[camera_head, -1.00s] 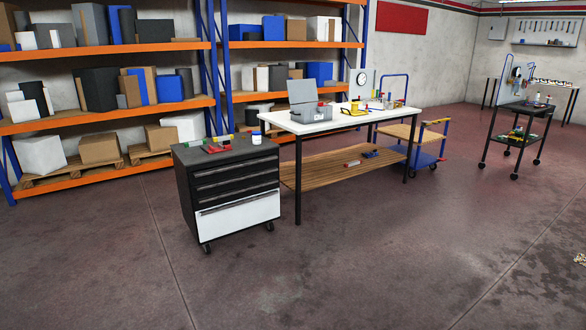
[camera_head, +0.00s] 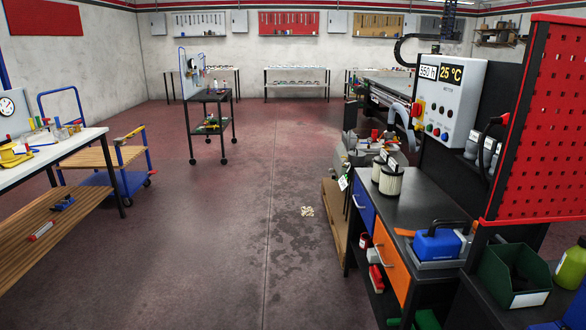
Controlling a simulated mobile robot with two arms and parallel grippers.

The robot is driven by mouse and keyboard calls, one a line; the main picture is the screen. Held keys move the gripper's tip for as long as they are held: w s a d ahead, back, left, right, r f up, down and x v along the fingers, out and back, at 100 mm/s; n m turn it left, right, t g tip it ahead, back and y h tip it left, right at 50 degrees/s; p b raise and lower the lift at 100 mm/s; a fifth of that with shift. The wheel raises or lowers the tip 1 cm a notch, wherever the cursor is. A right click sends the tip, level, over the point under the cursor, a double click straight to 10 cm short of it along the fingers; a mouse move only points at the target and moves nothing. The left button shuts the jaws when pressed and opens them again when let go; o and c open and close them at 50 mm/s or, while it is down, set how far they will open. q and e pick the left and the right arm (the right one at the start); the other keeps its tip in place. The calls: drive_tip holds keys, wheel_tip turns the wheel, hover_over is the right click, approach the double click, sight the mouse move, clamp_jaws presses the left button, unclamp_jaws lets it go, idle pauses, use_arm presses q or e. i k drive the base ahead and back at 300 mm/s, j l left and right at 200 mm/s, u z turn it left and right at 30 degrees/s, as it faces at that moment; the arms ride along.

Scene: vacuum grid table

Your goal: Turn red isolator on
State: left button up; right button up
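A light grey control box (camera_head: 452,98) stands at the right, above a dark workbench, with displays that show 550 h and 25 °C. On its left edge is a red switch on a yellow plate (camera_head: 418,109), which looks like the red isolator. It is too small to tell its position. Several small coloured buttons sit below it on the box. Neither of my grippers is in view.
The dark workbench (camera_head: 415,207) holds two cylindrical filters (camera_head: 391,181) and a blue tool (camera_head: 437,245). A red perforated panel (camera_head: 555,130) stands at the far right. A black cart (camera_head: 208,95) and a white table (camera_head: 60,148) stand left.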

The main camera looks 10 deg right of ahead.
sight(416, 108)
drive_tip(key=i+z, duration=0.9)
drive_tip(key=i+j+z, duration=0.3)
drive_tip(key=z, duration=0.15)
drive_tip(key=i+j+z, duration=0.1)
drive_tip(key=z, duration=0.5)
drive_tip(key=i+j, duration=0.05)
drive_tip(key=i, duration=0.05)
